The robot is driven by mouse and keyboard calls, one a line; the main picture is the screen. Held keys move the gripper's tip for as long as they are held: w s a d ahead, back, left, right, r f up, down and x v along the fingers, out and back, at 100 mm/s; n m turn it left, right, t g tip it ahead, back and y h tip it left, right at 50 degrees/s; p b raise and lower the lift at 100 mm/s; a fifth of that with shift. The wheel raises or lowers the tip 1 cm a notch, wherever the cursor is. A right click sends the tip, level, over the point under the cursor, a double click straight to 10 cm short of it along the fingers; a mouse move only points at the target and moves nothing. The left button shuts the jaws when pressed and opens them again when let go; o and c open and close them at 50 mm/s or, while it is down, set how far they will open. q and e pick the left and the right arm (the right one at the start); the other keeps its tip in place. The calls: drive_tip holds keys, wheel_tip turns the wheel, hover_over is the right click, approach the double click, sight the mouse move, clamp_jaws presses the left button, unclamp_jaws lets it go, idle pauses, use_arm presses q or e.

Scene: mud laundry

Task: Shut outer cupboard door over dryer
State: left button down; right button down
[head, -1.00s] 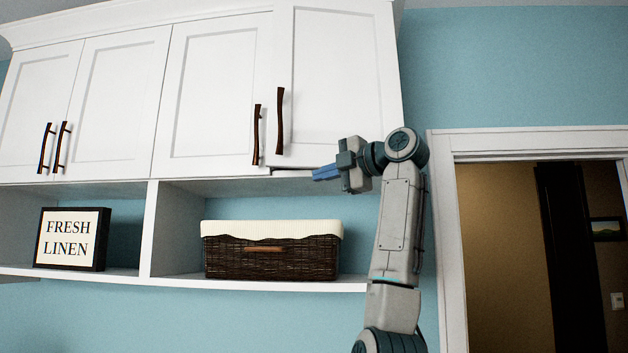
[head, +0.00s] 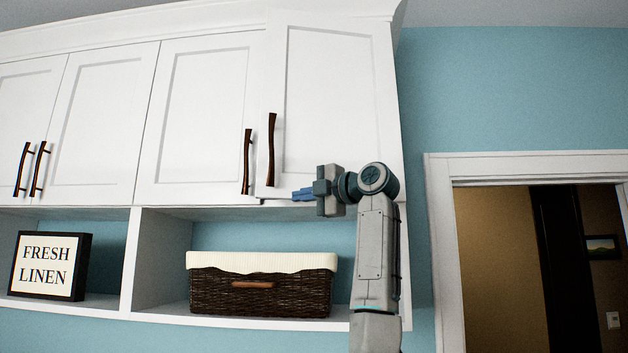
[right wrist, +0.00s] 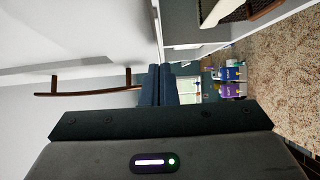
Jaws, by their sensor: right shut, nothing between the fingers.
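The outer cupboard door (head: 335,100) is the white rightmost door of the upper cabinets, with a dark handle (head: 271,150) near its left edge. It looks almost shut, its left edge seeming to stand slightly proud of the neighbouring door (head: 205,110). My right gripper (head: 303,194) is shut and empty at the door's lower edge, right of and below the handle. Whether the fingertips touch the door is unclear. In the right wrist view the shut fingers (right wrist: 158,85) are beside a white door face and a dark handle (right wrist: 85,90). My left gripper is not in view.
Below the doors is an open shelf with a lined wicker basket (head: 262,290) and a "FRESH LINEN" sign (head: 48,265). A doorway (head: 520,250) is at the right. In the right wrist view, colourful containers (right wrist: 230,82) show beyond the fingers.

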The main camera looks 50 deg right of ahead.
drive_tip(key=shift+w+d+r+p, duration=0.1)
drive_tip(key=shift+w+d+p, duration=0.25)
drive_tip(key=shift+d, duration=0.15)
drive_tip(key=shift+w, duration=0.2)
drive_tip(key=w+d+m+h, duration=0.3)
drive_tip(key=w+d+h, duration=0.1)
drive_tip(key=w+h, duration=0.1)
drive_tip(key=shift+w+d, duration=0.25)
drive_tip(key=shift+d, duration=0.05)
drive_tip(key=shift+a+r, duration=0.1)
drive_tip(key=shift+a, duration=0.05)
